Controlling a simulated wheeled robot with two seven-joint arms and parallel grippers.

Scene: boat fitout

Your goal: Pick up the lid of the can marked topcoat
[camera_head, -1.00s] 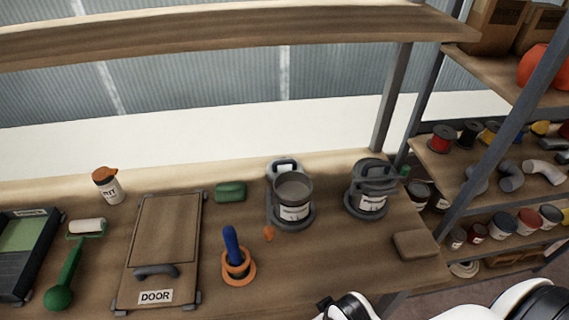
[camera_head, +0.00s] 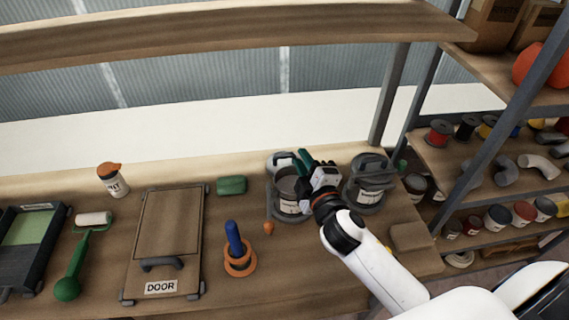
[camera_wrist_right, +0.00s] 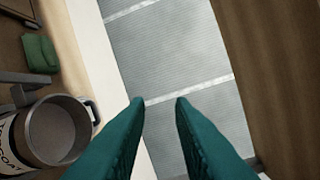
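An open grey can (camera_head: 287,188) stands at the back of the bench. It shows in the right wrist view (camera_wrist_right: 55,130) with a label ending in "COAT"; the start is cut off. My right gripper (camera_head: 304,158) is above and beside the open can's right side. Its green fingers (camera_wrist_right: 160,101) are apart and empty. My left gripper is out of view.
An overhead shelf (camera_head: 220,32) and a post (camera_head: 388,95) stand behind. Side shelves (camera_head: 490,185) are at right.

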